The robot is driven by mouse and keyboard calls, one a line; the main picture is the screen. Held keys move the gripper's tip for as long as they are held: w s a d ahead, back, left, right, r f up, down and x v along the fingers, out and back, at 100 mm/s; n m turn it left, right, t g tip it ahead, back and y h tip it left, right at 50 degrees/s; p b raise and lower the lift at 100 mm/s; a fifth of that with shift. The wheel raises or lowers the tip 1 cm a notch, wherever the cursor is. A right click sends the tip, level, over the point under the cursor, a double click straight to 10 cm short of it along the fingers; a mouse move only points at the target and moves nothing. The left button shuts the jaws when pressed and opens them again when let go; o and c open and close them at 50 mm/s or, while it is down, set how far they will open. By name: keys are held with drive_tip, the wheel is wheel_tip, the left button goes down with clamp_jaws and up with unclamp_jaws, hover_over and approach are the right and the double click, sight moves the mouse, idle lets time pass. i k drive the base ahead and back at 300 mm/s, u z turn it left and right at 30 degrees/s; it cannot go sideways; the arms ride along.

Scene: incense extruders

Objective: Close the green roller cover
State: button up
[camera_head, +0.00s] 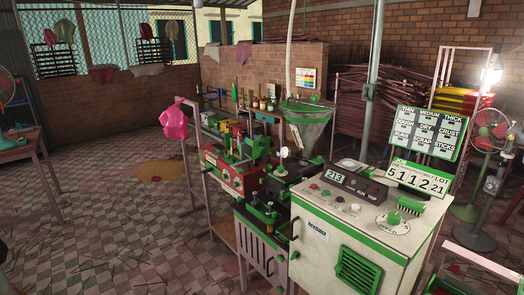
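A red and green machine (232,178) stands left of the white control cabinet. Green parts (250,148) sit on top of it; they are too small to tell which is the roller cover, or whether it is open or shut. A grey hopper with a green rim (305,112) stands behind it to the right. A dark machine with green knobs (263,214) is in front, beside the cabinet. My gripper is not in view.
The white control cabinet (345,235) with buttons and a display fills the near right. A pink cloth or bag (174,124) hangs by the pink frame left of the machines. A table (27,145) stands far left. The tiled floor (110,225) at left is mostly open, with scattered sticks.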

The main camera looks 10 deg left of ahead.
sight(260, 147)
drive_tip(key=u, duration=0.1)
drive_tip(key=i, duration=0.85)
drive_tip(key=u, duration=0.25)
drive_tip(key=i, duration=2.15)
drive_tip(key=u, duration=0.05)
